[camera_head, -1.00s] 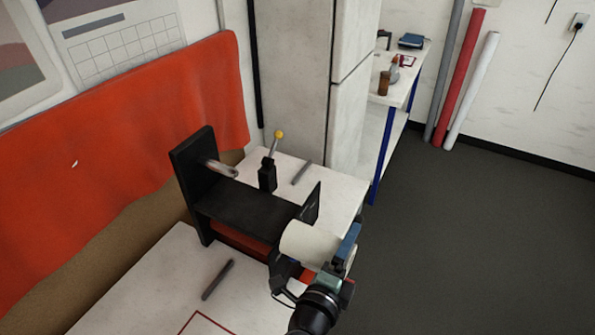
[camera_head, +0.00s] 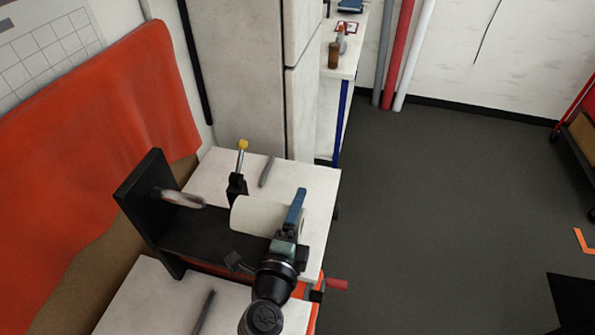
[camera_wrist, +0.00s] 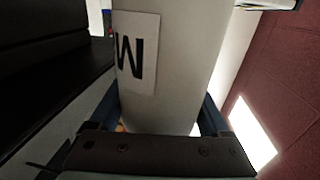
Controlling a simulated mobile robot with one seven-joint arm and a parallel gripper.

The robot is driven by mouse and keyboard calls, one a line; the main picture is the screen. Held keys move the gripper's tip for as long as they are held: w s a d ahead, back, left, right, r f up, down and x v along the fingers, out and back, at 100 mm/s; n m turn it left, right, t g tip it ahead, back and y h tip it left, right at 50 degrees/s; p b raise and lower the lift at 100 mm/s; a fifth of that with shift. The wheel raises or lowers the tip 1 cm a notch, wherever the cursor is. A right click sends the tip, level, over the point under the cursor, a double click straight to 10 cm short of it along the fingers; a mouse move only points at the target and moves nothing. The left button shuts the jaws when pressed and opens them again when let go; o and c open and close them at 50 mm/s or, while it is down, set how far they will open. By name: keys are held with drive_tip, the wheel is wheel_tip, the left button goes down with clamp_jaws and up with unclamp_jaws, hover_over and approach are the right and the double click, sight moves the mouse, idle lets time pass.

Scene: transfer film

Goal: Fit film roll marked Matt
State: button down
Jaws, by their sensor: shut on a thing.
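A white film roll (camera_head: 262,215) is held in my gripper (camera_head: 292,222), above the right part of the black machine (camera_head: 205,235). The roll lies roughly level, its free left end toward the machine's metal spindle (camera_head: 180,198), with a gap between them. The spindle sticks out from the black upright plate at the left. In the wrist view the roll (camera_wrist: 185,60) fills the space between the blue fingers (camera_wrist: 160,125), which are shut on it.
A red handle (camera_head: 336,285) sticks out at the right front. Open floor (camera_head: 440,210) lies to the right.

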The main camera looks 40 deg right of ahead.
drive_tip(key=shift+w+a+r, duration=0.1)
drive_tip(key=shift+w+a, duration=0.85)
drive_tip(key=shift+w, duration=0.25)
drive_tip(key=shift+w+a+r, duration=0.1)
drive_tip(key=shift+w+a, duration=0.8)
drive_tip(key=shift+w, duration=0.3)
drive_tip(key=shift+w+a+p, duration=0.1)
drive_tip(key=shift+p, duration=0.4)
drive_tip(key=shift+w+a+f, duration=0.1)
drive_tip(key=shift+w+a, duration=0.4)
drive_tip(key=shift+w, duration=0.2)
drive_tip(key=shift+w+a+b, duration=0.45)
drive_tip(key=shift+w+a, duration=0.4)
drive_tip(key=shift+w, duration=0.2)
drive_tip(key=shift+w+a+b, duration=0.45)
drive_tip(key=shift+w+a, duration=0.3)
drive_tip(key=shift+w, duration=0.2)
drive_tip(key=shift+w+a+b, duration=0.4)
drive_tip(key=shift+w+a, duration=0.35)
drive_tip(key=shift+w, duration=0.2)
drive_tip(key=shift+w+a, duration=0.1)
drive_tip(key=shift+w, duration=0.05)
drive_tip(key=shift+w+a+b, duration=0.95)
drive_tip(key=shift+w+a, duration=0.05)
drive_tip(key=shift+w, duration=0.3)
